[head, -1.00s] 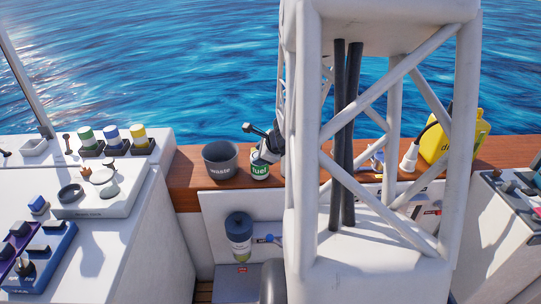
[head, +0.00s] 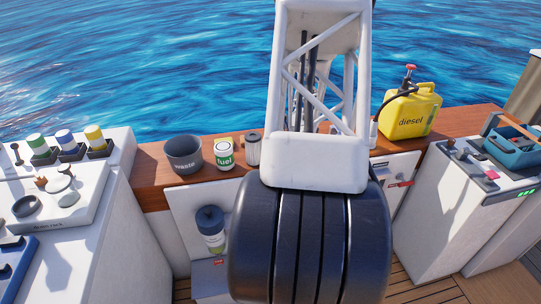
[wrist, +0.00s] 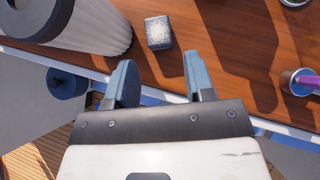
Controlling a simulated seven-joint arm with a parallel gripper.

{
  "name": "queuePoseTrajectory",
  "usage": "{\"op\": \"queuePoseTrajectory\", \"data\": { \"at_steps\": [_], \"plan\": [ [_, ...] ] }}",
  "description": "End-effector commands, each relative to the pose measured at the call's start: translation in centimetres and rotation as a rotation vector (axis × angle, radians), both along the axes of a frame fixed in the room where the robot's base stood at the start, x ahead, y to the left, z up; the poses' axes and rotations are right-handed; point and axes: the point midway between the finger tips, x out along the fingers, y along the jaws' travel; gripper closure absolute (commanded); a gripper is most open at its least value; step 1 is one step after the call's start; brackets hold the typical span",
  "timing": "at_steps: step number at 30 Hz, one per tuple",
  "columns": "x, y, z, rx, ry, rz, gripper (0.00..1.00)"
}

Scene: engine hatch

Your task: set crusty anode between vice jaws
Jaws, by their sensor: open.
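A small grey block with a speckled, crusty white top (wrist: 158,32) lies on the wooden ledge in the wrist view; it looks like the crusty anode. My gripper (wrist: 158,62) is open and empty, its two blue-grey fingers apart. The block is just beyond the fingertips, roughly in line with the gap between them. In the head view my own arm hides both the block and the gripper. I cannot make out the vice or its jaws for certain in either view.
A pleated grey cylinder (wrist: 95,25) stands close left of the block. A purple-handled item (wrist: 304,82) lies to the right. A right-hand counter (head: 435,195) carries tools.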

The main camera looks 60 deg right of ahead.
Motion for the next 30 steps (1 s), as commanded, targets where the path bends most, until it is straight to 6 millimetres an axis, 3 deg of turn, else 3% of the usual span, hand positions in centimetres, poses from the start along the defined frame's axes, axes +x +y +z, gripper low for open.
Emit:
{"op": "queuePoseTrajectory", "data": {
  "at_steps": [30],
  "plan": [
    [1.7, -0.6, -1.8, -0.001, 0.001, 0.003, 0.51]
  ]
}}
